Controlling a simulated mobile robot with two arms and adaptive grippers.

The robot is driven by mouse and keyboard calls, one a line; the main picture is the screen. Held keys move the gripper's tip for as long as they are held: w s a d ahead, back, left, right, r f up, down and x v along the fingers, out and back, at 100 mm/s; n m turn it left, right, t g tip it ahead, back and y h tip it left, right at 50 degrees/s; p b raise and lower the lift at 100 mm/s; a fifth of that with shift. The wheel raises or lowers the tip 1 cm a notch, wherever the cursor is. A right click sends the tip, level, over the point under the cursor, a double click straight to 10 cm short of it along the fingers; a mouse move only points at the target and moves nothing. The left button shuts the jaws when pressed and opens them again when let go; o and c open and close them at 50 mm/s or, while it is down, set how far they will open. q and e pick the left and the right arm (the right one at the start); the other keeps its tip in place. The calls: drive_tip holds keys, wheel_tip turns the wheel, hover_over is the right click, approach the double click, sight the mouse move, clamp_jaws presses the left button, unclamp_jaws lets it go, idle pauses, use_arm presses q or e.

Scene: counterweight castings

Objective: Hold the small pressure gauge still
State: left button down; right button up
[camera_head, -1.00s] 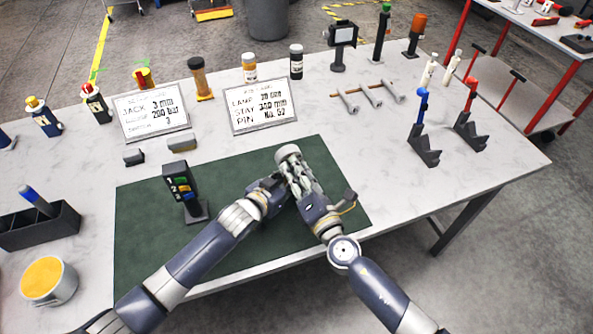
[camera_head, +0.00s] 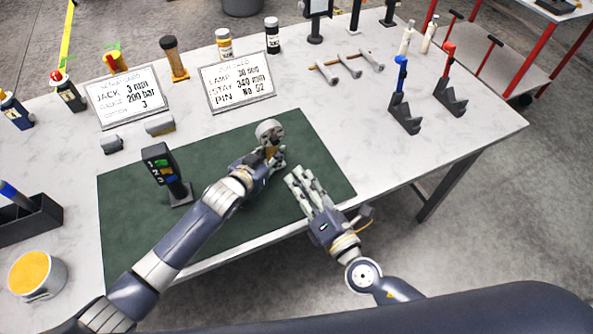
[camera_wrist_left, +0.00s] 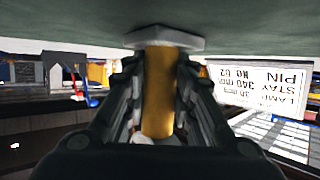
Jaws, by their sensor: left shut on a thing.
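The small pressure gauge (camera_head: 269,130), with a pale grey round head and a brass-coloured stem, is at my left gripper over the far part of the green mat (camera_head: 318,160). My left gripper (camera_head: 272,155) is shut on it. In the left wrist view the brass stem (camera_wrist_left: 157,90) lies between the fingers, with a pale flange close to the mat. Whether the gauge touches the mat is unclear. My right gripper (camera_head: 304,184) is open and empty, apart from the gauge, to its lower right near the mat's front edge.
A dark switch post (camera_head: 165,173) stands on the mat left of my left arm. Two lettered signs (camera_head: 238,83) (camera_head: 127,101) stand behind the mat. Levers (camera_head: 403,100) stand at the right.

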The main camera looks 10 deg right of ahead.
idle(0.3)
use_arm(q)
drive_tip(key=c, duration=1.2)
unclamp_jaws()
drive_tip(key=shift+c, duration=0.2)
